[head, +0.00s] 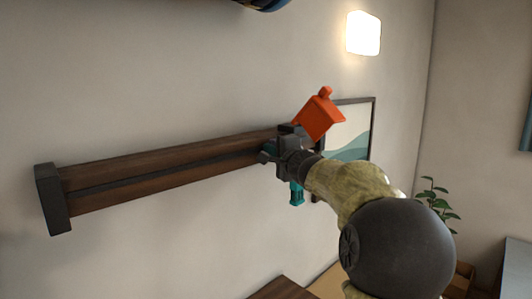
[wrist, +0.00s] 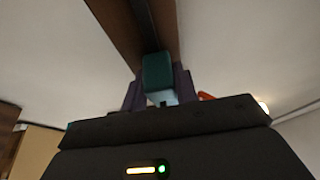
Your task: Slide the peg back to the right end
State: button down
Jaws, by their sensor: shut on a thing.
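The peg (wrist: 158,74) is a teal block in the wrist view, held between the two dark fingers of my gripper (wrist: 160,92). In the head view a bit of teal peg (head: 268,148) shows at my gripper (head: 275,151), which is shut on it. The peg sits at the groove of a long brown wooden rail (head: 150,163) on the wall. My gripper is near the right part of the rail. The rail's right end is hidden behind my gripper and arm, so the gap to it cannot be told.
A dark end cap (head: 52,200) closes the rail's left end. An orange house-shaped piece (head: 319,115) is just above my gripper, and a teal lantern-like piece (head: 297,193) is below it. A framed picture (head: 350,135) is behind. The rail left of my gripper is clear.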

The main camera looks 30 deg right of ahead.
jog(key=c, duration=1.1)
grip_release()
jog(key=s+b, duration=0.2)
jog(key=s, duration=0.3)
jog(key=s+a+b, duration=0.1)
jog(key=s+b, duration=0.1)
jog(key=s, duration=0.4)
jog(key=s+a+b, duration=0.1)
jog(key=s+b, duration=0.1)
jog(key=s, duration=0.4)
jog(key=shift+s+a+b, duration=0.1)
jog(key=shift+s+b, duration=0.05)
jog(key=shift+b, duration=0.2)
